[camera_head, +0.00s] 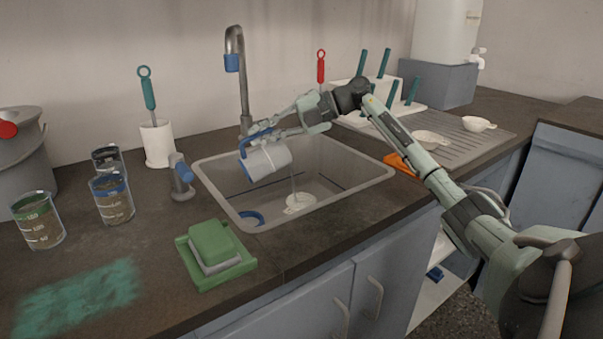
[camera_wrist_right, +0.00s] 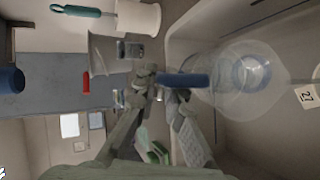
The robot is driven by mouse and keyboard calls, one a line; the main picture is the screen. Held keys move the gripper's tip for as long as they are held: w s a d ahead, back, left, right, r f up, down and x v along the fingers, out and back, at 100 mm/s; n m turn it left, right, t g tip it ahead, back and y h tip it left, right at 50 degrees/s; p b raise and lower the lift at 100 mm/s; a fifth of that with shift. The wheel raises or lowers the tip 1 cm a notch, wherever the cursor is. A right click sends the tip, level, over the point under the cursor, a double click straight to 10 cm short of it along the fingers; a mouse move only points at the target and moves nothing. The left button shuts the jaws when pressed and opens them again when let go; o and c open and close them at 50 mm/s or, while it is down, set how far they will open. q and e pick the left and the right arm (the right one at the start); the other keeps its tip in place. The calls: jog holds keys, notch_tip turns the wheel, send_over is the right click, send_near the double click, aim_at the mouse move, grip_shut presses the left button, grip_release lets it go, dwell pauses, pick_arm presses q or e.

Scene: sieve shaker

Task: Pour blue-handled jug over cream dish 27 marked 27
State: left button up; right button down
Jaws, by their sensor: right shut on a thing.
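My right gripper (camera_head: 277,131) is shut on the blue handle of the blue-handled jug (camera_head: 268,161), held above the sink. The jug is clear and tilted on its side, and a thin stream falls from its right end. Below it, a small cream dish (camera_head: 300,204) sits on the sink floor, where the stream comes down. In the wrist view, the jug (camera_wrist_right: 232,82) and its blue handle (camera_wrist_right: 183,80) lie at the fingers. A white tag marked 27 (camera_wrist_right: 307,97) shows at the right edge. The left gripper is out of view.
The sink (camera_head: 376,181) has a tall faucet (camera_head: 239,70) behind it. A blue item (camera_head: 251,217) lies in its front left. Jars (camera_head: 112,199), a sponge on a green tray (camera_head: 249,269) and a white holder (camera_head: 157,145) stand left. Pale dishes (camera_head: 478,124) rest on the right drainboard.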

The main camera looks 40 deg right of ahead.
aim_at(275, 143)
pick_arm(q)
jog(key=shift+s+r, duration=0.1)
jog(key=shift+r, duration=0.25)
pick_arm(e)
jog(key=shift+s+d+r+y, duration=0.2)
jog(key=shift+d+y, duration=0.1)
jog(key=shift+d, duration=0.15)
jog(key=shift+d+r+b, duration=0.1)
jog(key=shift+d+b, duration=0.2)
jog(key=shift+d, duration=0.05)
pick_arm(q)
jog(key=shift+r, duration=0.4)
pick_arm(e)
jog(key=shift+d+t, duration=0.1)
jog(key=shift+t, duration=0.2)
jog(key=shift+s, duration=0.1)
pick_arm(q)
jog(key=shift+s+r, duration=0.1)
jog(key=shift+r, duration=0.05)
pick_arm(e)
jog(key=shift+d+r+y, duration=0.1)
jog(key=shift+d+y, duration=0.05)
jog(key=shift+y, duration=0.15)
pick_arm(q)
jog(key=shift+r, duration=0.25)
pick_arm(e)
jog(key=shift+s+d+m, duration=0.1)
jog(key=shift+d+m, duration=0.2)
